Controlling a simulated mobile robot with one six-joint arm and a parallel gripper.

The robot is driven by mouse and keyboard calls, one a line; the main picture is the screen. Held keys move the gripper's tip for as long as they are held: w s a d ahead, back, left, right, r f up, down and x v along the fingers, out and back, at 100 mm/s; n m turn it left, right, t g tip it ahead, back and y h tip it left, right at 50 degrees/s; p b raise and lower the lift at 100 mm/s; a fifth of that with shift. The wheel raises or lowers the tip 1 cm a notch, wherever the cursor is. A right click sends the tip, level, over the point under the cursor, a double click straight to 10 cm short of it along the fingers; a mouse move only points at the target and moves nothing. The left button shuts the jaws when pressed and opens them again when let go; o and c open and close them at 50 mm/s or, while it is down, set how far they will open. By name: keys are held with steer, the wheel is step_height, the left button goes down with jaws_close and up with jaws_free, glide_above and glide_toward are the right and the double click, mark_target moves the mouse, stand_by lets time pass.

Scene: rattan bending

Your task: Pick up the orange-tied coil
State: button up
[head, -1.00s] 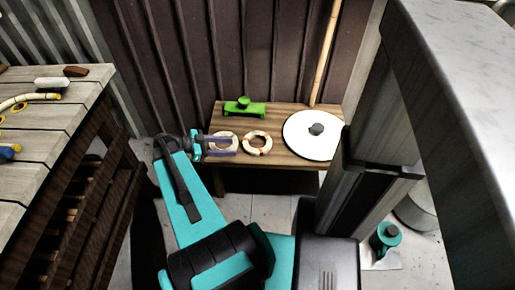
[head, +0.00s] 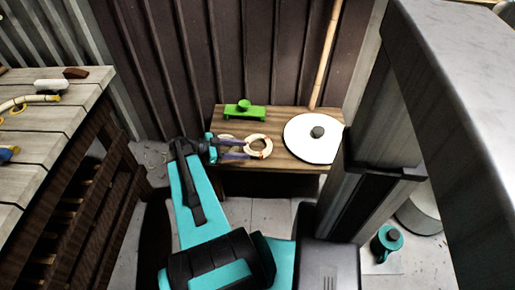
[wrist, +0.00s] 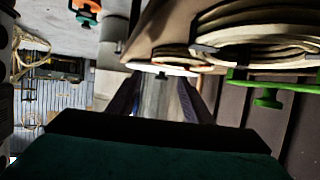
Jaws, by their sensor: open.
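The orange-tied coil (head: 264,153), a pale ring with small orange ties, lies flat on the low wooden table in the head view. A second pale coil (head: 225,139) lies to its left, partly hidden by my gripper. My gripper (head: 248,149) is open and empty, its two dark fingers pointing right, tips at the left side of the orange-tied coil. I cannot tell whether they touch it. In the wrist view the fingers (wrist: 158,98) stand apart; a large stacked coil (wrist: 255,38) with a dark tie fills the upper right.
The low table (head: 285,165) also bears a green block with a knob (head: 245,111) behind the coils and a white disc (head: 308,150) with a dark knob to the right. A bamboo pole (head: 326,55) leans at the wall. A slatted workbench (head: 50,120) stands left.

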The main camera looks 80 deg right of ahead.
mark_target(263, 152)
steer(key=shift+x, duration=1.65)
steer(key=shift+f, duration=0.1)
steer(key=shift+b+x, duration=0.55)
steer(key=shift+x, duration=2)
steer(key=shift+a+f, duration=0.1)
steer(key=shift+f, duration=0.05)
steer(key=shift+c, duration=0.5)
steer(key=c, duration=1)
